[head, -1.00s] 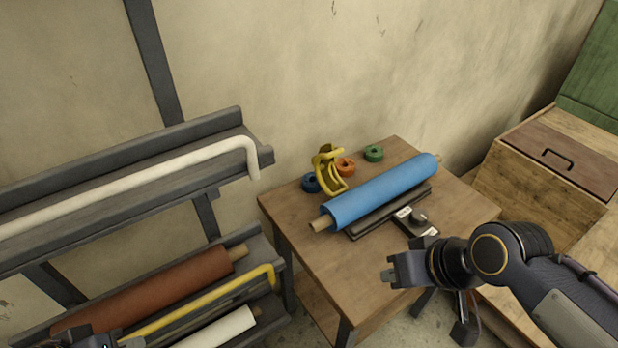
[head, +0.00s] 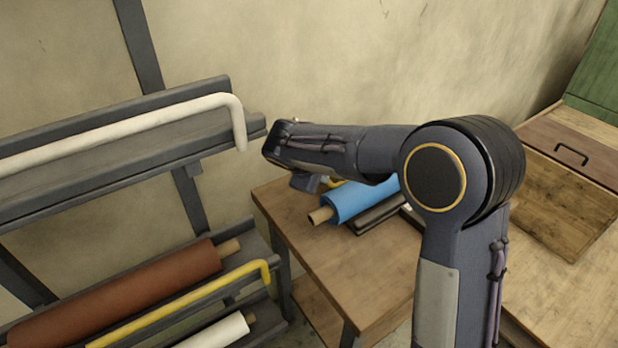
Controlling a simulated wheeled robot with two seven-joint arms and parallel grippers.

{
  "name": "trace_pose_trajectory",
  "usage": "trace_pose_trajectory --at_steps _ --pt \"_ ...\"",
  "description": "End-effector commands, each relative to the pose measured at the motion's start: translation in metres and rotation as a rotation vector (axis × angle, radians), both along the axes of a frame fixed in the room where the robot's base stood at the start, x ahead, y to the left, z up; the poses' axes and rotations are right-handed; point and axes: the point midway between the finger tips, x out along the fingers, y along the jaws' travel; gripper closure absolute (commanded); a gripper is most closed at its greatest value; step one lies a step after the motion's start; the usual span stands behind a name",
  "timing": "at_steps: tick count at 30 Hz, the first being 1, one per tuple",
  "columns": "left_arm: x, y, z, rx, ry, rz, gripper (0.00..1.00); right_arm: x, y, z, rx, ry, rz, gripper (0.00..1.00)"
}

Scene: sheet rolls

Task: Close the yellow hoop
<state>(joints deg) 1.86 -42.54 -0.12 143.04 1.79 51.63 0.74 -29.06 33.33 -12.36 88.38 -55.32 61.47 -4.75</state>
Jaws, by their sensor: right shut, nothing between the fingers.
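The yellow hoop (head: 190,303) is a long bent bar along the front of the lower rack shelf. Its right end bends down at the shelf's end, and its left end runs out of the picture. My right gripper (head: 306,183) is at the left end of my raised right arm, above the table's back left, up and to the right of the hoop and apart from it. It is shut and empty, partly hidden by its own wrist. My left gripper is out of view.
A red-brown roll (head: 120,293) lies behind the yellow hoop, and a white roll (head: 218,333) lies below. A white hoop (head: 130,127) spans the upper shelf. The table (head: 345,268) bears a blue roll (head: 350,203), partly hidden by my arm.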

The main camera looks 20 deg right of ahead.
Motion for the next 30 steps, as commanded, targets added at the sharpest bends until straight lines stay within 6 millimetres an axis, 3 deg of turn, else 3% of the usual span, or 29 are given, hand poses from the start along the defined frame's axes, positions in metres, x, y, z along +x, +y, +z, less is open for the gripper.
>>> trace_pose_trajectory --at_steps 1,5,9,14,20,30 --pt "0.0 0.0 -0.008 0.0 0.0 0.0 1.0 0.011 0.013 -0.015 -0.117 0.024 0.046 1.0" --pt "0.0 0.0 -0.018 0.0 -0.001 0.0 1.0 0.034 0.042 -0.028 -0.431 0.051 0.141 1.0" --pt "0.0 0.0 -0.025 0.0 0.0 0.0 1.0 0.049 0.075 -0.029 -0.699 0.041 0.206 1.0" --pt "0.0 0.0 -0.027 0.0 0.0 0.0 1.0 0.054 0.093 -0.026 -0.833 0.024 0.231 1.0" --pt "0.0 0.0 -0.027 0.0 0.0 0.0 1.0 0.065 0.078 -0.029 -0.845 0.025 0.229 1.0" --pt "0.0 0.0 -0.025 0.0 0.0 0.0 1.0 0.097 0.029 -0.044 -0.841 0.026 0.23 1.0"
